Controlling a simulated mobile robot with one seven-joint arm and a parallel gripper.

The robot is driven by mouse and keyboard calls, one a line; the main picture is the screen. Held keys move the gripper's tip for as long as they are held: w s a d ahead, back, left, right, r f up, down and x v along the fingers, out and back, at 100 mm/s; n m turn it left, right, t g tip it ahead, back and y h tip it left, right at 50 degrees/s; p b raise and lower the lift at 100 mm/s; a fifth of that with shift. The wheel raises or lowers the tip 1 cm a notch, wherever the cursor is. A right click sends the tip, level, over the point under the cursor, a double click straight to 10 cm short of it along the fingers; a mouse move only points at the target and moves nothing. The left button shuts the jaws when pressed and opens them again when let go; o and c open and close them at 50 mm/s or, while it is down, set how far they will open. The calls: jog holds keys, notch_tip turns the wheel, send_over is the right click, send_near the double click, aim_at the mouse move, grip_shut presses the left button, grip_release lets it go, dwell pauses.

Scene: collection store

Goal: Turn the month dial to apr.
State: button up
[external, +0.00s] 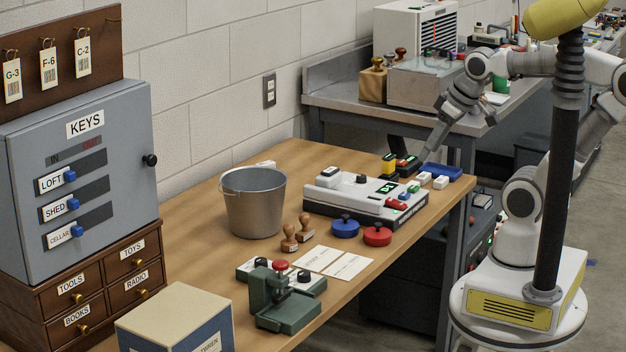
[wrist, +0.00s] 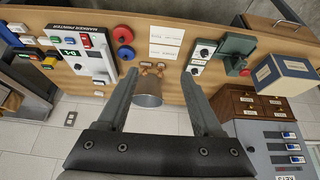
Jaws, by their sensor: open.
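My gripper (wrist: 160,74) is open and empty in the wrist view, its two fingers spread well apart above the table. In the external view my arm reaches in from the right, with its end over the far right part of the table. A green press-like device (external: 283,305) stands near the table's front edge, beside a pale panel with two black knobs; it also shows in the wrist view (wrist: 237,46). The white marker printer (external: 345,202) has a black knob (external: 361,179) and a small green display. The month lettering is too small to read, so I cannot tell which knob carries it.
A metal bucket (external: 253,204) stands mid-table, with wooden stamps (external: 297,235) and pale cards (external: 333,262) in front. Blue (external: 345,227) and red (external: 377,235) round pads lie by the printer. The grey key cabinet (external: 110,200) stands at left.

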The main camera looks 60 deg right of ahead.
jog(key=w+a+r+n+g, duration=0.1)
jog(key=w+a+r+n, duration=0.1)
jog(key=w, duration=0.3)
jog(key=w+a+r+n+g, duration=0.1)
jog(key=w+r+n, duration=0.1)
jog(key=w, duration=0.3)
jog(key=n+g+p, duration=0.1)
jog(key=n+g, duration=0.3)
jog(key=n, duration=0.5)
send_over(261, 260)
notch_tip(261, 260, down, 14)
notch_tip(261, 260, down, 17)
jog(key=shift+w+d+f+b, duration=0.1)
jog(key=shift+f+b, duration=0.05)
jog(key=shift+b, duration=1)
grip_shut()
